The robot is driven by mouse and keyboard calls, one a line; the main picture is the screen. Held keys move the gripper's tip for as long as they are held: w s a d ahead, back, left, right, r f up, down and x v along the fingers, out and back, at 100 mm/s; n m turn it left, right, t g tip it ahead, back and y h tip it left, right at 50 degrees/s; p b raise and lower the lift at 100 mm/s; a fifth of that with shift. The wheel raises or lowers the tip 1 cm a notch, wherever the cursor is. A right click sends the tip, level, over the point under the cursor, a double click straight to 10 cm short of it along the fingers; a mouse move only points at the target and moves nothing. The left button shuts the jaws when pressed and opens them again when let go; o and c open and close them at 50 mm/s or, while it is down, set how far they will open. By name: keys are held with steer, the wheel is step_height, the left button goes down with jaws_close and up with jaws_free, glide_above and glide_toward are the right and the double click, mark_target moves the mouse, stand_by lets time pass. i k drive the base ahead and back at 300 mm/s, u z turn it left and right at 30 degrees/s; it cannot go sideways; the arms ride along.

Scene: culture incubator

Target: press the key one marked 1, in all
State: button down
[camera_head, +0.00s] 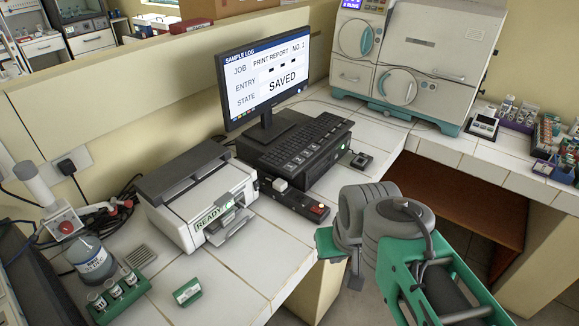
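A black keyboard unit (322,132) sits on the white tiled bench in front of the monitor. A row of larger grey keys runs along its near left edge. Their markings are too small to read, so I cannot tell which key is marked 1. The monitor (262,80) reads "SAMPLE LOG", "JOB PRINT REPORT NO. 1", three dashes beside "ENTRY", and "STATE SAVED". My gripper (338,252) seems to be the green and grey end at the bench's front edge, right of and nearer than the keyboard. Its fingers are mostly hidden by my arm.
A printer (196,190) showing "READY" stands left of the keyboard. A black strip with a red button (317,208) lies in front of the keyboard. A small black box (361,160) sits right of it. An incubator-like machine (415,65) stands behind. Bare tiles (255,258) lie at the front.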

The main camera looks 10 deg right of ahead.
mark_target(290, 166)
steer(key=u, duration=4.25)
steer(key=k, duration=1.45)
steer(key=z, duration=1.2)
steer(key=i, duration=0.5)
steer(key=z, duration=0.05)
